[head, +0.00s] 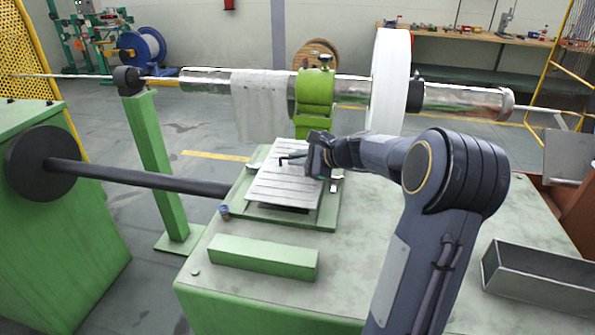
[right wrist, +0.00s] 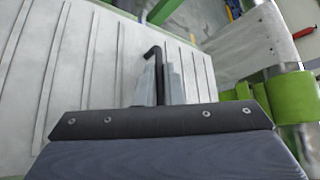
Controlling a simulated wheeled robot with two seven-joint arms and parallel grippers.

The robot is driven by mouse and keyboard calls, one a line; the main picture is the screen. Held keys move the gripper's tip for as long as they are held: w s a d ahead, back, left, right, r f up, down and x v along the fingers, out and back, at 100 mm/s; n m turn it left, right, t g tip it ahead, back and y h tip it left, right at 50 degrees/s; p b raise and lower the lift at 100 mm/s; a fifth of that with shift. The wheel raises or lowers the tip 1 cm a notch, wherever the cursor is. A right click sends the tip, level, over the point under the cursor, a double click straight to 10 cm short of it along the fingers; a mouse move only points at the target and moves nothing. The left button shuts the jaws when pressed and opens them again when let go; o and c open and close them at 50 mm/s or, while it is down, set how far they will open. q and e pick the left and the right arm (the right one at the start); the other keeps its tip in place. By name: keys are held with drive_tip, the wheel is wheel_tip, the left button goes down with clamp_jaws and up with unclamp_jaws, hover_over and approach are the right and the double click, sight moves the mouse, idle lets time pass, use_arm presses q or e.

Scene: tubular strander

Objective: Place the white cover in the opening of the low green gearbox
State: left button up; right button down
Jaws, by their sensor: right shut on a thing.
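The white cover (head: 284,178) is a pale ribbed plate with a thin black bent handle (head: 292,157). It lies over the top of the low green gearbox (head: 327,217). A dark gap shows below the cover's near edge, so I cannot tell whether it is seated in the opening. My right gripper (head: 311,161) is at the cover's right side, shut on the handle. In the right wrist view, the gripper's fingers (right wrist: 160,85) close around the black handle, with the ribbed cover (right wrist: 85,65) below and left. The opening itself is mostly hidden. My left gripper is not in view.
A long green block (head: 263,258) and a small blue-topped piece (head: 224,212) lie near the gearbox. A grey open metal box (head: 540,278) stands at right. A dark shaft (head: 150,178) reaches the gearbox from the left. A green bearing stand (head: 316,100) rises behind.

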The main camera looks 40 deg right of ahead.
sight(299, 168)
drive_tip(key=shift+w+d+f, duration=0.25)
drive_tip(key=shift+w+f, duration=0.05)
drive_tip(key=shift+f, duration=0.05)
drive_tip(key=shift+w+d+f, duration=0.15)
drive_tip(key=shift+f, duration=1.6)
drive_tip(key=shift+b, duration=0.3)
drive_tip(key=shift+f, duration=0.1)
drive_tip(key=c, duration=1.5)
unclamp_jaws()
drive_tip(key=shift+f, duration=0.15)
drive_tip(key=shift+c, duration=0.2)
drive_tip(key=shift+s+r, duration=0.2)
drive_tip(key=shift+s, duration=0.05)
drive_tip(key=v, duration=1.1)
drive_tip(key=shift+s+d+r+b, duration=0.1)
drive_tip(key=shift+s+r+b, duration=0.1)
drive_tip(key=shift+s+b, duration=0.1)
